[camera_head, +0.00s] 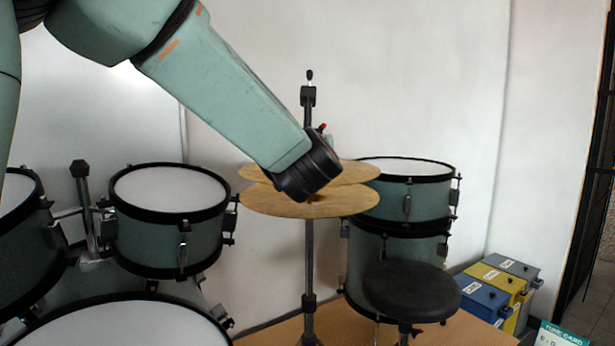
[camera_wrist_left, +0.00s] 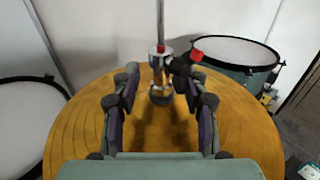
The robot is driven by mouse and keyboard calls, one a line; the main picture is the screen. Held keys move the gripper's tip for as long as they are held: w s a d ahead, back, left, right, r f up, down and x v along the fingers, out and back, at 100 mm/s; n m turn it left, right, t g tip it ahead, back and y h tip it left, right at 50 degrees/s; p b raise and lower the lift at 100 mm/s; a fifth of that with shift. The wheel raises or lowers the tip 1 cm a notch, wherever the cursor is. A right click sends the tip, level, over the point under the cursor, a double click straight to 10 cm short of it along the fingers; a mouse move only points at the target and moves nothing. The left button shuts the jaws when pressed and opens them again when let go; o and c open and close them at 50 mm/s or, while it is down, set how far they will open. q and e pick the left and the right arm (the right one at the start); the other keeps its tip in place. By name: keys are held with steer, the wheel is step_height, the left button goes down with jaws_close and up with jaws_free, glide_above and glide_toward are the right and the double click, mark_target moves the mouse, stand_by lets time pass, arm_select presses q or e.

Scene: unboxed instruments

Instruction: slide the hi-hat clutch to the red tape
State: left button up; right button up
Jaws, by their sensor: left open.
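The hi-hat stand rises at the centre of the head view, with two bronze cymbals (camera_head: 262,202) around its rod (camera_head: 308,115). The clutch (camera_wrist_left: 157,66) is a silver collar on the rod above the top cymbal in the left wrist view. A black arm with a red knob (camera_wrist_left: 196,56) sticks out from it to the right. A small red band, seemingly the tape (camera_wrist_left: 161,48), shows on the rod at the collar's top. My left gripper (camera_wrist_left: 162,78) is open, its fingers either side of the rod line; contact is not evident. In the head view my left wrist hides the clutch body. My right gripper is not in view.
Drums stand to the left (camera_head: 170,188) and right (camera_head: 405,168) of the cymbals. A black stool (camera_head: 412,290) stands in front on the right. Blue, yellow and grey boxes (camera_head: 485,300) sit by the wall. A black fitting (camera_head: 308,96) tops the stand.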

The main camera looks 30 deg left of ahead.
arm_select(q)
steer(key=shift+p+v, duration=0.35)
steer(key=shift+v, duration=0.5)
steer(key=shift+s+d+r+p, duration=0.25)
steer(key=shift+s+d+p, duration=0.35)
steer(key=shift+p, duration=0.1)
steer(key=shift+p+v, duration=1)
steer(key=shift+p, duration=0.05)
steer(key=p+v, duration=0.2)
steer(key=shift+s+d, duration=0.25)
steer(key=shift+p+v, duration=0.6)
steer(key=shift+v, duration=0.25)
steer(key=shift+s+a+f, duration=0.1)
steer(key=shift+a+f, duration=0.05)
steer(key=shift+f, duration=0.1)
steer(key=shift+f, duration=0.1)
